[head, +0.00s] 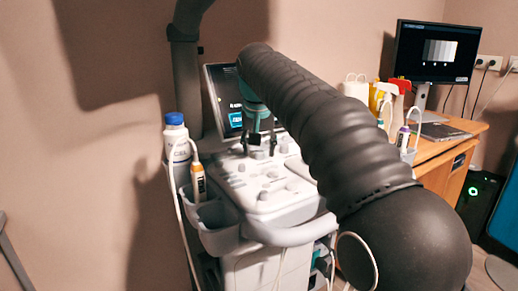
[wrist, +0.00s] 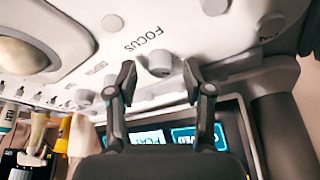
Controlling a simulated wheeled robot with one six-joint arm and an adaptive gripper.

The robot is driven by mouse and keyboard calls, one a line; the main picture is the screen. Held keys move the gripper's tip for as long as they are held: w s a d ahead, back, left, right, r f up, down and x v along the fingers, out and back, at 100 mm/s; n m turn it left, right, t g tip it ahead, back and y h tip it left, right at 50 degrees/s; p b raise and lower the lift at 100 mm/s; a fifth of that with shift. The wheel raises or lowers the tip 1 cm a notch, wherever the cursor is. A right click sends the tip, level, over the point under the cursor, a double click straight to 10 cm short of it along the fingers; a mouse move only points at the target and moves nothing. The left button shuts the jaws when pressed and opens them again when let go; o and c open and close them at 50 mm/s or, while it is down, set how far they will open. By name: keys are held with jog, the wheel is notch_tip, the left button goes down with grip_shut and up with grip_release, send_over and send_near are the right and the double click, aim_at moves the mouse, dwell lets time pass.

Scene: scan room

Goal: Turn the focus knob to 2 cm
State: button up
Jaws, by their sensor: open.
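The focus knob (wrist: 160,64) is a small grey-white knob on the white console panel (wrist: 220,45), beside the word FOCUS, which reads upside down in the wrist view. My gripper (wrist: 159,75) is open, with one dark finger on each side of the knob and gaps to both sides. I cannot tell how far the fingertips reach down around it. In the head view my gripper (head: 259,147) points down over the console in front of the screen (head: 228,108); I cannot pick out the focus knob there. The screen's focus reading is not legible.
Other knobs (wrist: 214,5) stand on the panel near the fingers. A trackball (wrist: 20,55) is at the left in the wrist view. A blue-capped gel bottle (head: 175,140) and a probe (head: 198,182) sit in holders left of the console. A wooden desk (head: 445,150) with a monitor (head: 433,50) stands right.

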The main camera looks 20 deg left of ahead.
jog(key=shift+w+f, duration=0.1)
jog(key=shift+f, duration=0.1)
grip_shut()
dwell(0.3)
jog(key=shift+w+d+n+g+y, duration=0.1)
jog(key=shift+n+g+y, duration=0.3)
jog(key=shift+n, duration=1.05)
jog(key=shift+n+g+y, duration=0.1)
jog(key=shift+n+y, duration=0.5)
jog(key=shift+n, duration=0.85)
